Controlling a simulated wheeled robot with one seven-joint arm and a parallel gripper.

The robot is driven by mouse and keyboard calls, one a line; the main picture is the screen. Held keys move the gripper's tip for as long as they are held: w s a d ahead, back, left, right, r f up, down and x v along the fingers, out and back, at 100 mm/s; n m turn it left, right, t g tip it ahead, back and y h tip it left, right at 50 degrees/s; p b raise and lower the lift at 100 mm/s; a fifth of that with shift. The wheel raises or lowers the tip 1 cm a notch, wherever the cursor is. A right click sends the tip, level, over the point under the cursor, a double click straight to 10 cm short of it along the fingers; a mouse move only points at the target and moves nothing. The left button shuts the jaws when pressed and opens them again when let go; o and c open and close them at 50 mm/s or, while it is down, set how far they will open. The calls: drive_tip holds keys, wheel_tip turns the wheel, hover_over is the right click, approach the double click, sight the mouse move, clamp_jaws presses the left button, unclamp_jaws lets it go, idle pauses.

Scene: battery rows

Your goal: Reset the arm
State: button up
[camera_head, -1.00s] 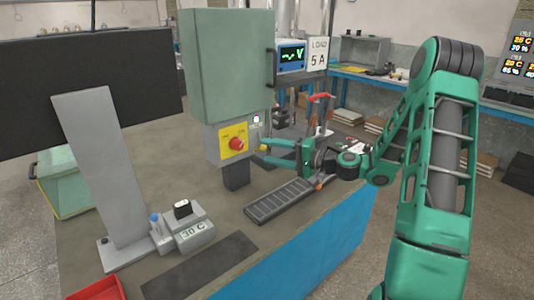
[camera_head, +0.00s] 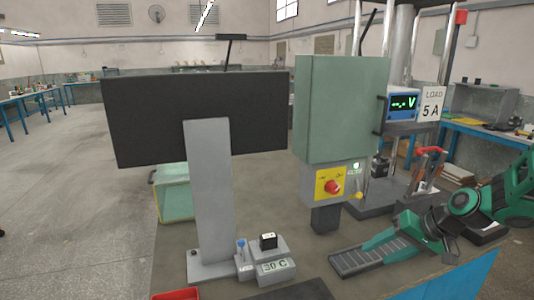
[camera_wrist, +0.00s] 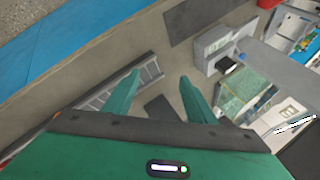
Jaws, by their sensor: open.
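My gripper (camera_head: 372,248) is at the lower right of the head view, at the end of my green arm, with its fingers pointing left. In the head view it overlaps the long grey slotted strip (camera_head: 350,264) on the bench; I cannot tell the height between them. In the wrist view my two green fingers (camera_wrist: 160,80) are spread apart with nothing between them. The slotted strip (camera_wrist: 150,70) shows behind the left finger. Most of my arm is out of the head view at the right.
A green cabinet (camera_head: 342,110) with a red knob (camera_head: 332,186) and a dark monitor panel (camera_head: 195,118) stand on the bench. A grey block marked 30 C (camera_head: 277,267) holds a dark item (camera_head: 268,241). A red tray (camera_head: 176,295) is at the front. A red-handled lever (camera_head: 430,152) stands near my arm.

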drive_tip(key=s+d+r+m+g+h, duration=0.1)
drive_tip(key=s+d+r, duration=0.1)
drive_tip(key=s, duration=0.7)
drive_tip(key=s+d+r+m+g+h, duration=0.1)
drive_tip(key=s+d, duration=0.3)
drive_tip(key=s, duration=0.5)
drive_tip(key=s+d+r+m+g+h, duration=0.1)
drive_tip(key=s+d+r+g+h, duration=0.2)
drive_tip(key=s, duration=0.7)
drive_tip(key=shift+d+r+m, duration=0.15)
drive_tip(key=shift+r+m, duration=0.15)
drive_tip(key=shift+w+f+h, duration=0.25)
drive_tip(key=shift+w+h, duration=0.05)
drive_tip(key=shift+w, duration=0.35)
